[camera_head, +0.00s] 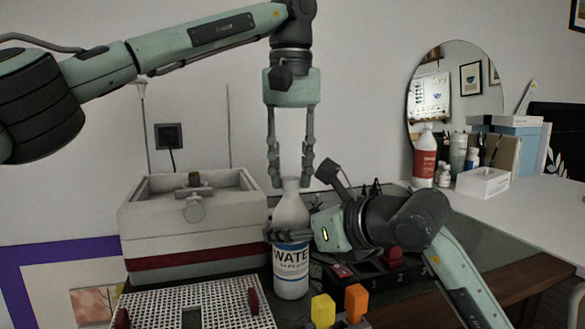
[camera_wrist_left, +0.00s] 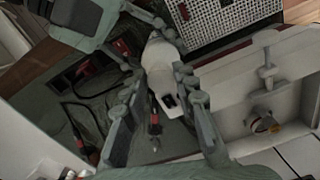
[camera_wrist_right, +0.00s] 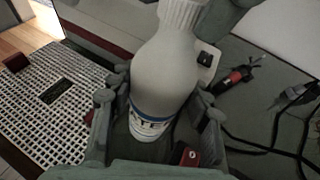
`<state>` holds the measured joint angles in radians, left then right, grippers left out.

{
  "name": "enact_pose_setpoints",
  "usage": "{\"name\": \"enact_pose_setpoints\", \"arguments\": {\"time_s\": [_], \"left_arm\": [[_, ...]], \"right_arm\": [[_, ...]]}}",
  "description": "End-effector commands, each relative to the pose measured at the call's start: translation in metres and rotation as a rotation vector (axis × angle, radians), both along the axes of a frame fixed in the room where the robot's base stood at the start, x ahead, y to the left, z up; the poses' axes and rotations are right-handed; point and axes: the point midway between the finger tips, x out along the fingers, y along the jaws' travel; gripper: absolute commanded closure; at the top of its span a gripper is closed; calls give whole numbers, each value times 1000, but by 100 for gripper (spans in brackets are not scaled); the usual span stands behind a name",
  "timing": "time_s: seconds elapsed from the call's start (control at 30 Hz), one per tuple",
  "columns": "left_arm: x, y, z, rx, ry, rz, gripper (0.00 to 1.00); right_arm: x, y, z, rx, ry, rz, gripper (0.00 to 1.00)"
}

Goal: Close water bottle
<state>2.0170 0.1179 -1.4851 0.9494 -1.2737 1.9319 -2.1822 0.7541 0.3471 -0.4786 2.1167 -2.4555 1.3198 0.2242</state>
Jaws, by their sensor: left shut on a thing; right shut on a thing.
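The white water bottle (camera_head: 289,272) stands upright beside the grey-white box, its blue-and-white label facing the head camera. My right gripper (camera_head: 288,235) comes in from the right and is shut around its body; the right wrist view shows a finger on each side of the bottle (camera_wrist_right: 160,75). A ribbed white cap (camera_wrist_right: 182,14) is at the bottle's top. My left gripper (camera_head: 291,184) points straight down over the bottle, with its fingertips on either side of the cap, shut on it. In the left wrist view the bottle's pale top (camera_wrist_left: 160,55) shows between the fingers.
A grey-white box (camera_head: 150,225) with a red stripe stands left of the bottle. A perforated white tray (camera_head: 215,305) lies in front. Yellow (camera_head: 322,308) and orange (camera_head: 356,300) blocks sit at the front. A red-labelled bottle (camera_head: 424,160) and other containers stand at the back right.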

Motion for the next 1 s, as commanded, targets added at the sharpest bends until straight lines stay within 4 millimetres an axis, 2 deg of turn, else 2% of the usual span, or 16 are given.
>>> {"name": "enact_pose_setpoints", "arguments": {"time_s": [0.1, 0.2, 0.33, 0.47, 0.7, 0.73, 0.87, 1.0], "left_arm": [[0, 1, 0, -2, 1, -306, 83], [0, 2, 0, -2, 0, -523, 83], [1, 3, 0, -2, -1, -702, 83], [1, 4, 0, 0, -1, -764, 83], [1, 4, 0, 0, -1, -764, 83], [1, 4, 0, 0, -1, -764, 70], [1, 4, 0, 0, -1, -763, 53], [1, 4, 0, 0, -1, -763, 51]], "right_arm": [[0, 0, 0, 0, 1, 1, 100], [0, 0, -1, 0, 1, 1, 100], [0, 0, -1, 0, 1, 1, 100], [0, 0, -1, 0, 1, 1, 100], [0, 0, -1, -1, 2, 1, 100], [0, 0, -1, -1, 2, 1, 100], [0, 0, -1, -1, 2, 1, 100], [0, 0, -1, -1, 2, 1, 100]]}}
